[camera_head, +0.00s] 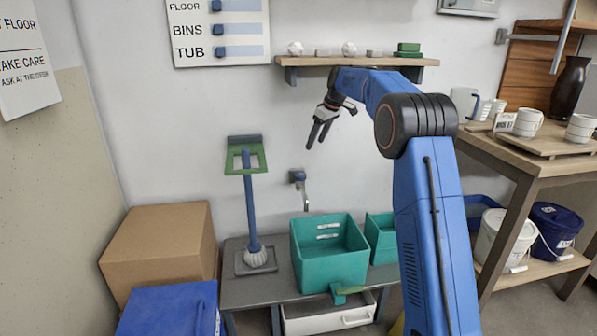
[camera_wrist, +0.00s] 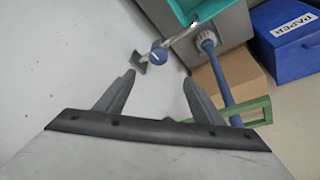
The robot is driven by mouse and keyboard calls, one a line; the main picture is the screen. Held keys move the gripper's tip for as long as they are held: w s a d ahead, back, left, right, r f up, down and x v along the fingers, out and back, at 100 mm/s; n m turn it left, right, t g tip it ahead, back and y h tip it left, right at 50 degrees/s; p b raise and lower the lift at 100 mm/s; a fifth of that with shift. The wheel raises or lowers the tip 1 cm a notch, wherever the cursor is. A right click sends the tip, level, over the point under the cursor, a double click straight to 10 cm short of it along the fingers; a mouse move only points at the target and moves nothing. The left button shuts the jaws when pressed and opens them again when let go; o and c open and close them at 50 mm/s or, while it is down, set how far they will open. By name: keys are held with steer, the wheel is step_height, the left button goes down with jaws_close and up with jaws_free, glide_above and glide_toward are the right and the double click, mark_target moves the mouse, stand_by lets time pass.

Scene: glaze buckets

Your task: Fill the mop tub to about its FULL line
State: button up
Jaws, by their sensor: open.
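A teal tub (camera_head: 330,262) stands under the wall tap on a low grey bench, with two white marked lines inside its back wall. I cannot make out water in it or read the marks. The tap (camera_head: 298,177) has a blue knob and a thin metal spout pointing down; no stream shows. In the wrist view the tap's blue knob (camera_wrist: 158,55) lies just beyond my fingertips, and the tub's edge (camera_wrist: 205,8) shows at the top. My gripper (camera_head: 317,134) is open and empty, up near the wall above the tap; its fingers also show in the wrist view (camera_wrist: 158,80).
A second teal tub (camera_head: 381,236) stands to the right, partly behind my arm. A blue pole (camera_head: 252,210) with a green frame stands left of the tap. A shelf (camera_head: 360,61) hangs above. A cardboard box (camera_head: 160,245) and blue bin (camera_head: 170,310) are at left.

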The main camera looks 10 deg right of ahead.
mark_target(301, 174)
steer(key=x, duration=1.8)
steer(key=shift+w+a+r, duration=0.1)
steer(key=shift+w, duration=0.25)
steer(key=c, duration=1)
